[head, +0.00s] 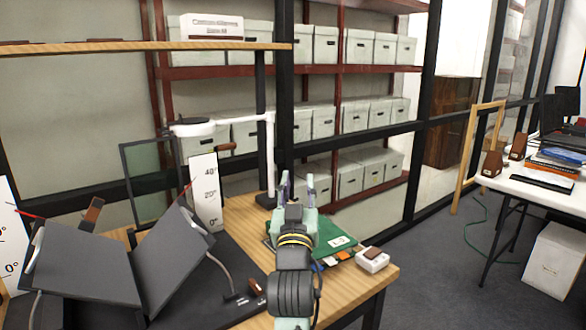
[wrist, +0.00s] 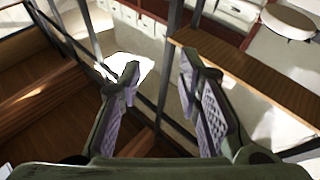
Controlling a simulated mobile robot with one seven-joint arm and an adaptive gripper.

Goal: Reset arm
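My gripper (head: 297,187) is at the end of my arm, raised above the right part of the wooden desk (head: 240,215) in the head view. Its two fingers point away from me toward the glass partition. In the wrist view my gripper (wrist: 160,85) shows its two fingers wide apart with nothing between them. It is open and empty. Below it on the desk lies a green folder (head: 322,243), partly hidden by my arm.
A grey book cradle (head: 90,268) and a white angle scale (head: 206,192) stand left of my arm. A white lamp (head: 268,150) stands close behind my gripper. Carpet floor at right is partly clear.

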